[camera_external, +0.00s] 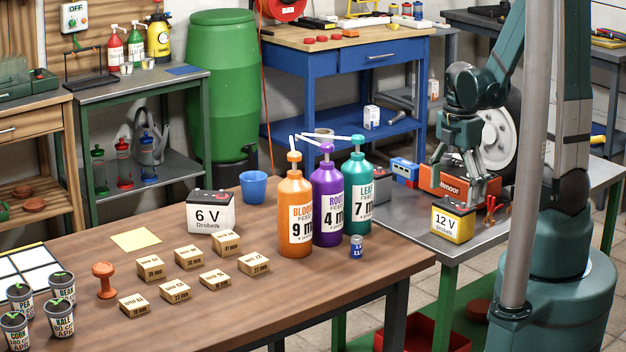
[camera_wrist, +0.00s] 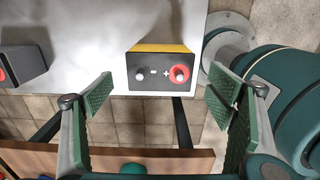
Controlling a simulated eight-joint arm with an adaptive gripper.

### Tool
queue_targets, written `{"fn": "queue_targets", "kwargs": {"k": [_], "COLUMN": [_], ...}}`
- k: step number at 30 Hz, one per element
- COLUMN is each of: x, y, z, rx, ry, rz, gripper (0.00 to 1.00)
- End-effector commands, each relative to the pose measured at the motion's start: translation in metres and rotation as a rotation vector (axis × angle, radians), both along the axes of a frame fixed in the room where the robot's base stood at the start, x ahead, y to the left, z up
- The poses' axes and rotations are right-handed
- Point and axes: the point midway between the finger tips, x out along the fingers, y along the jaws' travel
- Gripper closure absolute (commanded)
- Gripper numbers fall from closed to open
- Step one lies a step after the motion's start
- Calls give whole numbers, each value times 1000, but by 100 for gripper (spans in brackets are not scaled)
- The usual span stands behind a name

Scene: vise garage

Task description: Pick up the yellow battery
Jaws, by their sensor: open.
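The yellow battery (camera_external: 452,220), marked 12 V with a black top, stands upright near the front edge of the grey metal table (camera_external: 408,218). In the wrist view the yellow battery (camera_wrist: 160,72) is seen from above, with a grey terminal and a red-ringed terminal. My gripper (camera_external: 457,155) is above the table, higher than the battery and apart from it. In the wrist view my gripper (camera_wrist: 160,95) is open and empty, its green-padded fingers wide apart on either side of the battery's front edge.
An orange machine (camera_external: 460,184) stands behind the battery. Another dark battery (camera_wrist: 22,65) is to its left in the wrist view. The wooden table (camera_external: 330,290) holds tall bottles (camera_external: 328,205), a white 6 V battery (camera_external: 211,212) and small wooden blocks.

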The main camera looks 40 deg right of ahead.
Motion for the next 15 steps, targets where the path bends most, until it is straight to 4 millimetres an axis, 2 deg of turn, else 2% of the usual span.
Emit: {"fn": "queue_targets", "kwargs": {"k": [8, 15], "x": [0, 0], "y": [0, -1], "z": [-9, -34], "rx": [0, 0], "ry": [0, 0], "rz": [0, 0], "gripper": [19, 19]}}
